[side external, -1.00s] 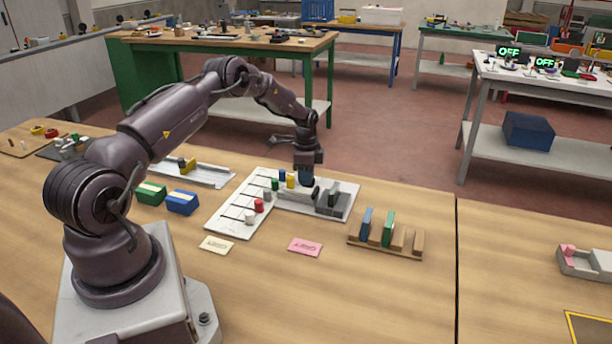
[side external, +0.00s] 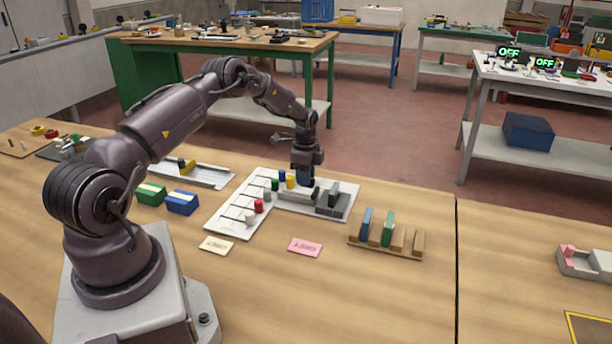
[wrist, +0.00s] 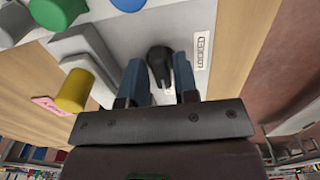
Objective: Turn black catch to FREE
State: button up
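The black catch (wrist: 158,62) shows in the wrist view as a small dark lever on a pale panel. A white label (wrist: 203,47) lies beside it; its print is too small to read surely. My gripper (wrist: 158,78) has its two blue fingers on either side of the catch, with a visible gap on each side, so it is open around it.
Green (side external: 275,184), yellow (side external: 290,181) and red (side external: 259,206) knobs stand close to my gripper. A grey block (side external: 331,205) with a dark upright piece is just right of it. A wooden rack (side external: 400,240) stands further right.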

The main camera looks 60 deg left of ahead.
jog(key=shift+o, duration=0.9)
notch_tip(320, 180, up, 13)
jog(key=s+d+r+n+t, duration=0.2)
jog(key=s+d+r+n, duration=0.1)
jog(key=s+d+r, duration=0.3)
jog(key=s+d+r+n+t, duration=0.1)
jog(key=s+d+r+n, duration=0.2)
jog(key=s+d+r, duration=0.4)
jog(key=s+d+r+n+t, duration=0.2)
jog(key=s+d+r, duration=0.5)
jog(key=d, duration=1.1)
jog(key=shift+s+d+r+n+t, duration=0.2)
jog(key=shift+s+d+n+t, duration=0.3)
jog(key=shift+s, duration=1.9)
